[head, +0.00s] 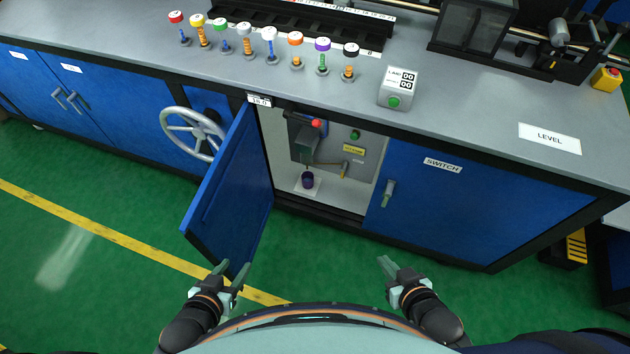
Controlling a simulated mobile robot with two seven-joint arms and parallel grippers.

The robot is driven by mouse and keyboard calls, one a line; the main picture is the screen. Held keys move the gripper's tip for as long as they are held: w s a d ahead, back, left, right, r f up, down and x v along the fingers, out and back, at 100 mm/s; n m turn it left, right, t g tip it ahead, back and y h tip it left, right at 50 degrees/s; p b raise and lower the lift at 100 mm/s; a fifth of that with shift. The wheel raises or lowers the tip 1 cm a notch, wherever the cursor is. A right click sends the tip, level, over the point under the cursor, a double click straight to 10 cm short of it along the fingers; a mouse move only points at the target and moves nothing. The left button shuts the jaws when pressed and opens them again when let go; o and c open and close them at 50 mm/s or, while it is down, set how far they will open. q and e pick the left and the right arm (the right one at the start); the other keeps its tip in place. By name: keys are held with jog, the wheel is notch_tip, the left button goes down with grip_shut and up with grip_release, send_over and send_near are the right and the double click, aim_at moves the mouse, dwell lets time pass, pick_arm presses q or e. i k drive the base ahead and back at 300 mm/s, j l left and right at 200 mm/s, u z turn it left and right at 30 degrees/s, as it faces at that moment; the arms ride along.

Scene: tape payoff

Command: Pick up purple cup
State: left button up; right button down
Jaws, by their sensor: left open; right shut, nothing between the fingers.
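A small dark purple cup (308,181) stands upright on a white pad inside the open cabinet, below a grey dispensing unit (307,143). My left gripper (232,270) is open and empty, near the lower edge of the open blue cabinet door. My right gripper (387,261) is shut and empty, in front of the closed blue door marked SWITCH (480,190). Both grippers are well apart from the cup, on the near side of the cabinet.
The open blue door (232,190) swings out left of the opening. A grey handwheel (193,133) is left of it. The closed door's handle (387,193) is right of the opening. Several colored-top knobs line the grey counter (460,107). The green floor in front is clear.

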aim_at(308, 177)
jog(key=i+l, duration=0.3)
jog(key=i, duration=0.15)
jog(key=i+u, duration=0.1)
jog(key=u, duration=1.05)
